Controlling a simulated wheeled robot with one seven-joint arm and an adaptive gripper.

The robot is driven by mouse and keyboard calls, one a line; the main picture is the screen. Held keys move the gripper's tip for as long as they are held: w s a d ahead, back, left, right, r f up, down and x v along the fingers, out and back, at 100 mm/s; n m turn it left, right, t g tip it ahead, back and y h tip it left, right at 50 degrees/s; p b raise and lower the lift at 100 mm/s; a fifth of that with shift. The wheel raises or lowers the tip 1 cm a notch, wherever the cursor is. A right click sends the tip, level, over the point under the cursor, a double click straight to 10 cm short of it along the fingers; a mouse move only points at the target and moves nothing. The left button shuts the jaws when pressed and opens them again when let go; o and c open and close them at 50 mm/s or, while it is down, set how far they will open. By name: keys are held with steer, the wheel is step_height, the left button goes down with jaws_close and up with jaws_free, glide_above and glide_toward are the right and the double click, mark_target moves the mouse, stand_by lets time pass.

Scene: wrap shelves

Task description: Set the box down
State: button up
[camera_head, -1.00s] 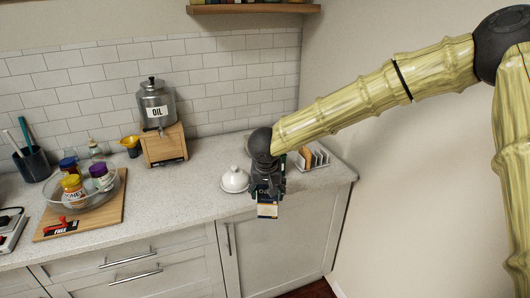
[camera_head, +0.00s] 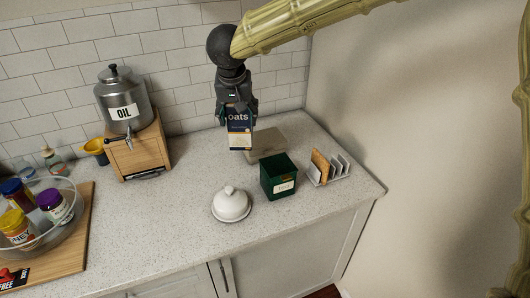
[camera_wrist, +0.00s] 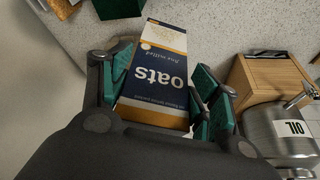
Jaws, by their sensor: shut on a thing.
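The box is a dark blue, white and yellow oats box (camera_head: 239,130), upright in the head view. My gripper (camera_head: 238,118) is shut on its upper part from above. The box hangs in front of the tiled wall, over the back of the speckled counter (camera_head: 180,215); I cannot tell exactly how far its bottom is above the surface. In the wrist view the oats box (camera_wrist: 155,75) lies between the green-padded fingers of my gripper (camera_wrist: 160,100), its label facing the camera.
A green tin (camera_head: 279,178), toast rack (camera_head: 329,168) and white domed dish (camera_head: 231,204) stand nearby. An oil dispenser (camera_head: 123,98) on a wooden stand (camera_head: 140,150) is left. Counter between stand and dish is clear.

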mark_target(239, 137)
steer(key=shift+w+f, duration=0.1)
steer(key=shift+f, duration=0.05)
steer(key=f, duration=0.1)
steer(key=s+f+p, duration=0.1)
steer(key=f, duration=0.1)
steer(key=shift+s+a+f, duration=0.1)
steer(key=shift+s+f, duration=0.1)
steer(key=shift+f, duration=0.05)
step_height(239, 137, down, 14)
steer(key=p, duration=0.2)
steer(key=shift+w+r, duration=0.2)
steer(key=shift+w, duration=0.2)
steer(key=o, duration=1.4)
steer(key=shift+f, duration=0.1)
steer(key=shift+c, duration=0.2)
